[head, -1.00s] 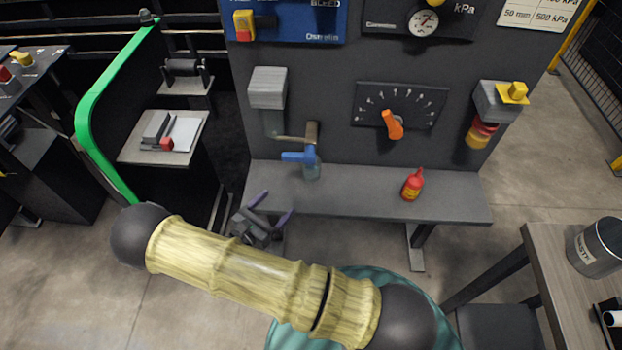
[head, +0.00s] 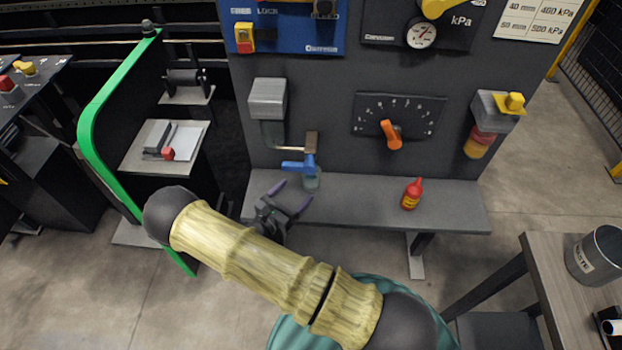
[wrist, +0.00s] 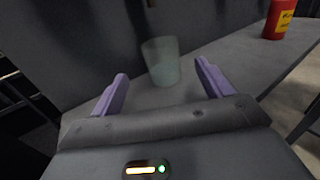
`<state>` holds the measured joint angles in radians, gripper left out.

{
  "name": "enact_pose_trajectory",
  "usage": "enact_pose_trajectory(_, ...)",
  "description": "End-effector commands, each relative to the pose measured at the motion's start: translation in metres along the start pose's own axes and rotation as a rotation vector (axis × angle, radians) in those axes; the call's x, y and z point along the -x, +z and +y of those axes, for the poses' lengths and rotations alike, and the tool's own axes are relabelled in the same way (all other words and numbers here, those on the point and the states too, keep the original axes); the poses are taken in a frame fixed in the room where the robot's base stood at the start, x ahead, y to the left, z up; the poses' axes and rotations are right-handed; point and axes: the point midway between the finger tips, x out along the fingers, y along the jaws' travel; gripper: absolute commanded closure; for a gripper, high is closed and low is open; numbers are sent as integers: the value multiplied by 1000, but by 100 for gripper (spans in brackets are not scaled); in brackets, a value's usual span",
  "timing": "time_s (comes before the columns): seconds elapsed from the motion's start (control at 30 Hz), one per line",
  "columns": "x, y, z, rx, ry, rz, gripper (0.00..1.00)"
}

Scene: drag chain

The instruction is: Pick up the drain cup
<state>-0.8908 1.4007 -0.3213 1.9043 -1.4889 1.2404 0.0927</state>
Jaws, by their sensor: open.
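The drain cup (wrist: 160,62) is a small, clear, greenish cup standing upright on the grey shelf. In the head view the cup (head: 312,181) sits beneath a blue-handled valve (head: 300,166), which partly covers it. My gripper (head: 291,197) is open and empty, at the front left of the cup. In the wrist view the two purple fingers of my gripper (wrist: 160,88) are spread, and the cup stands beyond them, between their lines. The fingers do not appear to touch it.
The grey shelf (head: 370,205) runs along the dark panel. A red bottle (head: 412,194) stands on it to the right, with clear shelf between. A pipe and valve hang over the cup. A green-edged partition (head: 95,120) is at left; a table with a metal can (head: 594,255) is at right.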

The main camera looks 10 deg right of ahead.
Motion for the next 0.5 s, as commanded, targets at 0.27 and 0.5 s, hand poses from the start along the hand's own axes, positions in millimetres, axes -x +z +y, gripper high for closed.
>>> enact_pose_trajectory(0.27, -31, 0, 0, 0, -1, 0, 21)
enact_pose_trajectory(0.5, -31, 0, 0, 0, 0, 0, 21)
